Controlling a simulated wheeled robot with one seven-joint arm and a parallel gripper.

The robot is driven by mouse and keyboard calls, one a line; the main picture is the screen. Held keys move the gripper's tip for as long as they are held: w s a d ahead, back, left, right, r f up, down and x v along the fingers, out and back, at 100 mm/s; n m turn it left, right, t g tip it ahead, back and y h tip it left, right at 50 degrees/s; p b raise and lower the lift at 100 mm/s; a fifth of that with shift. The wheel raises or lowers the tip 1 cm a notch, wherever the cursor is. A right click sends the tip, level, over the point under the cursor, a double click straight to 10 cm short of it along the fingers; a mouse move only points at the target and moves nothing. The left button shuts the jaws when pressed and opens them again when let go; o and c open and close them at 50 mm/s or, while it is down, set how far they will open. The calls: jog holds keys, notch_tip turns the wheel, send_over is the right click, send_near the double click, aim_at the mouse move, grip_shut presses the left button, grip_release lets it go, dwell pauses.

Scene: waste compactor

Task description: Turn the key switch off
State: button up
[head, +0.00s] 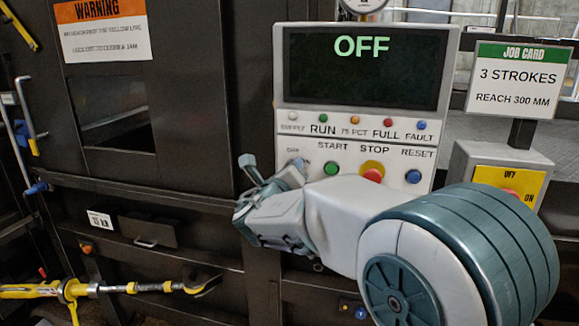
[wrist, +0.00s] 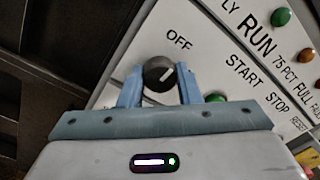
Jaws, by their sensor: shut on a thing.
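The key switch (wrist: 158,72) is a dark round knob with a white pointer line, on the sloping white panel in the wrist view. Its line points to the upper right, roughly toward the side of the printed OFF label (wrist: 179,39). My gripper (wrist: 159,86) has its blue fingers on either side of the knob and is shut on it. In the head view my gripper (head: 268,172) is at the left of the button panel and hides the knob. The display (head: 362,75) above reads OFF in green.
A green START button (head: 331,168), a red STOP button (head: 373,174) on yellow and a blue RESET button (head: 413,176) lie right of my gripper. A dark cabinet door (head: 190,110) stands at the left.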

jog(key=shift+n, duration=0.5)
jog(key=o, duration=1)
jog(key=shift+c, duration=0.2)
jog(key=shift+s+a, duration=0.1)
jog(key=shift+s, duration=0.05)
jog(key=b+v, duration=0.3)
jog(key=v, duration=1)
jog(key=shift+s, duration=0.3)
jog(key=shift+f, duration=0.15)
